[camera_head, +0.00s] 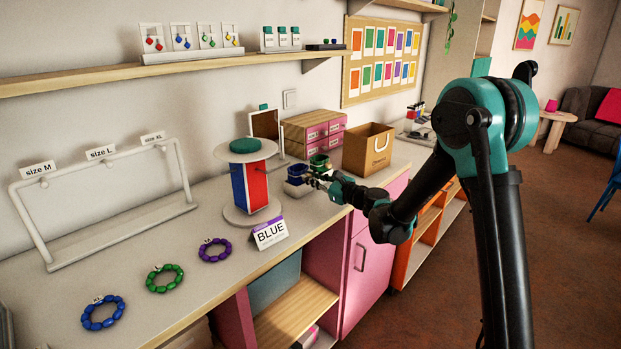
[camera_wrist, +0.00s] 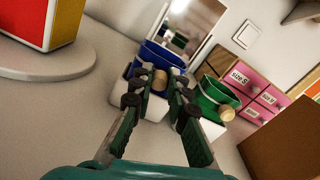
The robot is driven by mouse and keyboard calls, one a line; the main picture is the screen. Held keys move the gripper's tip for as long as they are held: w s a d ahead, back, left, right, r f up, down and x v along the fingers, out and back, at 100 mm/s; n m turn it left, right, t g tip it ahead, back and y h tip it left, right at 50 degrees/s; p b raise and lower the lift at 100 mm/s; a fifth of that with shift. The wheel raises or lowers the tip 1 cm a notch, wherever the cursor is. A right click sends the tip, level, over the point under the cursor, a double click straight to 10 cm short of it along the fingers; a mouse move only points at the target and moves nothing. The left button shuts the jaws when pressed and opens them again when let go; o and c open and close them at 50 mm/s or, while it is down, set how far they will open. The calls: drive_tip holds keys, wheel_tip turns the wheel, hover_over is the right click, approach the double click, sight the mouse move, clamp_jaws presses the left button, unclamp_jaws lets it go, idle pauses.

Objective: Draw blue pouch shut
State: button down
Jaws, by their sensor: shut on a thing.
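The blue pouch (camera_wrist: 151,52) stands in a white holder (camera_wrist: 154,108) straight ahead in the wrist view. Its mouth appears open at the top. A small wooden toggle (camera_wrist: 160,80) is at its front, between my fingertips. My gripper (camera_wrist: 161,83) is shut on this toggle, close to the pouch's near side. In the head view my gripper (camera_head: 320,182) reaches in from the right at the blue pouch (camera_head: 297,171). The fingers hide part of the pouch, and its cord cannot be made out.
A green pouch (camera_wrist: 212,97) with its own toggle stands close on the right. A mirror (camera_wrist: 190,30) stands behind. A paper bag (camera_head: 368,149) and pink drawers (camera_head: 318,134) are nearby. A coloured display drum (camera_head: 254,188) and BLUE sign (camera_head: 269,232) stand left.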

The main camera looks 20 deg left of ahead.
drive_tip(key=v, duration=0.3)
drive_tip(key=shift+s+d, duration=0.15)
drive_tip(key=shift+d, duration=0.2)
drive_tip(key=c, duration=1.4)
unclamp_jaws()
drive_tip(key=v, duration=1.2)
